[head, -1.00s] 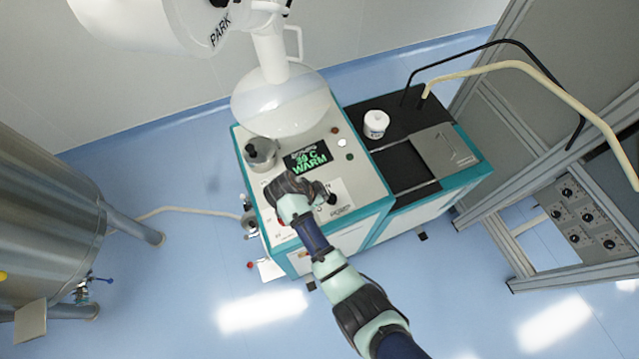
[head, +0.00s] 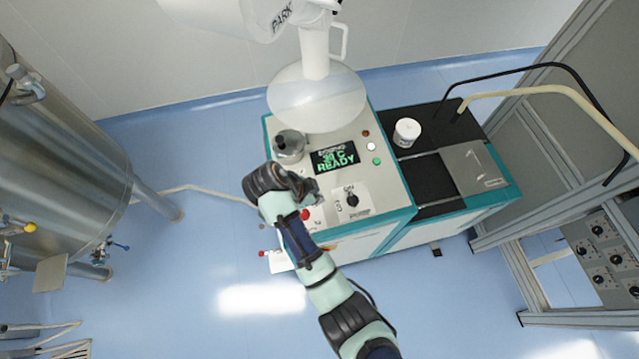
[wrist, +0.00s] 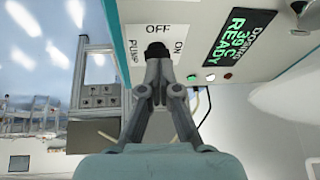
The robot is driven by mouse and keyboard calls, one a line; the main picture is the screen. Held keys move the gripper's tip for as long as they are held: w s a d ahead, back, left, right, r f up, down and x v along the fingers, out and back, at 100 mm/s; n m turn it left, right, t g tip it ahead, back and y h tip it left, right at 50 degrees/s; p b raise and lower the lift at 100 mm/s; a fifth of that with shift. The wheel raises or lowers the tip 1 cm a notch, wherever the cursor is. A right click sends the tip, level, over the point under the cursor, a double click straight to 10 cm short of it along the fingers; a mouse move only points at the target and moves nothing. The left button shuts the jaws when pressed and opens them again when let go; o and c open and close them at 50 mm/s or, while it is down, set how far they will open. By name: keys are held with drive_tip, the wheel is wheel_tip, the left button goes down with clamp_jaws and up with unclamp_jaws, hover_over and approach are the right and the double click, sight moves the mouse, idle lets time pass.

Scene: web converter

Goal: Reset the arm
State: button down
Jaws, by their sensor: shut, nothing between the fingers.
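My gripper (head: 312,190) is shut and empty, held over the front left of the machine's panel. In the wrist view its two fingers (wrist: 158,85) meet at the tips. The black pump knob (head: 352,200) sits on a white plate marked OFF, ON and PUMP, to the right of my gripper in the head view. The knob (wrist: 157,50) lines up with the fingertips in the wrist view; its pointing direction is unclear. The display (head: 335,158) reads 39 C READY. A green light (head: 377,161) is beside it.
A large clear flask (head: 316,95) and a steel pot (head: 288,145) stand on the panel. A white jar (head: 406,132) sits on the black top. A steel tank (head: 70,150) is at left, a frame with a control box (head: 605,250) at right. The blue floor in front is open.

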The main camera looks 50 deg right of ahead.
idle(0.4)
drive_tip(key=w+a+r+n+t+y, duration=0.1)
drive_tip(key=w+a+r+n+t, duration=0.25)
drive_tip(key=a+n, duration=0.25)
drive_tip(key=w+a+r+n+t, duration=0.3)
drive_tip(key=a+r+n+t, duration=0.1)
drive_tip(key=a+n+t, duration=0.15)
drive_tip(key=s+a+r+n+t+y, duration=0.2)
drive_tip(key=a+r+n+t, duration=0.1)
drive_tip(key=a+r+n, duration=0.4)
drive_tip(key=s+a+r+n+t+y, duration=0.2)
drive_tip(key=a+r+n+t, duration=0.1)
drive_tip(key=a+r+n, duration=0.4)
wheel_tip(320, 180, up, 16)
drive_tip(key=m+p, duration=0.1)
drive_tip(key=p, duration=1.4)
drive_tip(key=shift+w+a+f, duration=0.15)
drive_tip(key=shift+a, duration=0.1)
